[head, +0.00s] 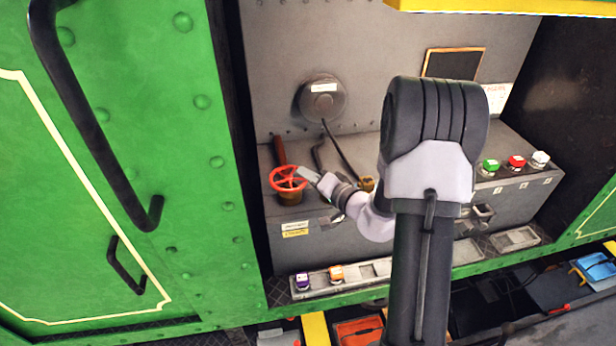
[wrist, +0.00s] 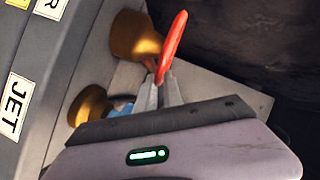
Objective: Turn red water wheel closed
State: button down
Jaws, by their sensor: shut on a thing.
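The red water wheel (head: 288,179) is a spoked handwheel on a brass fitting, at the left end of the grey bench inside the tram. In the wrist view the wheel (wrist: 172,46) shows edge-on, with its brass fitting (wrist: 135,36) to its left. My gripper (head: 306,174) reaches the right side of the wheel's rim. In the wrist view my gripper (wrist: 164,90) has its fingers shut on the near edge of the rim. The head view does not show the fingertips clearly. How far the wheel is turned cannot be told.
A second brass fitting (wrist: 90,105) stands close by my gripper. A green panel with a black handrail (head: 95,130) is left of the opening. Green, red (head: 516,162) and white capped items stand on the bench at right. Purple and orange (head: 336,273) ones sit on the low front ledge.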

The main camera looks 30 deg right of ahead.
jog(key=m+h+b, duration=0.1)
jog(key=h+b, duration=0.1)
jog(key=b, duration=0.1)
jog(key=shift+s+a+f+m, duration=0.25)
jog(key=shift+s+f+m, duration=0.15)
jog(key=shift+s+a+r+m+h+b, duration=0.15)
jog(key=shift+m+h+b, duration=0.15)
jog(key=shift+h+b, duration=0.2)
jog(key=shift+s+a+f+m+h+b, duration=0.1)
jog(key=shift+m+h+b, duration=0.25)
jog(key=shift+h, duration=0.25)
jog(key=shift+s+a+r+m+h, duration=0.1)
jog(key=shift+s+r+m+h, duration=0.05)
jog(key=shift+m+h, duration=0.3)
jog(key=shift+s+a+r+m+h, duration=0.15)
jog(key=shift+m+h, duration=0.15)
jog(key=shift+h, duration=0.25)
jog(key=shift+s+m+g+h+p, duration=0.15)
jog(key=shift+m+g+h+p, duration=0.3)
jog(key=shift+h+p, duration=0.25)
jog(key=shift+f, duration=0.2)
jog(key=c, duration=1.8)
grip_release()
jog(key=shift+r, duration=0.1)
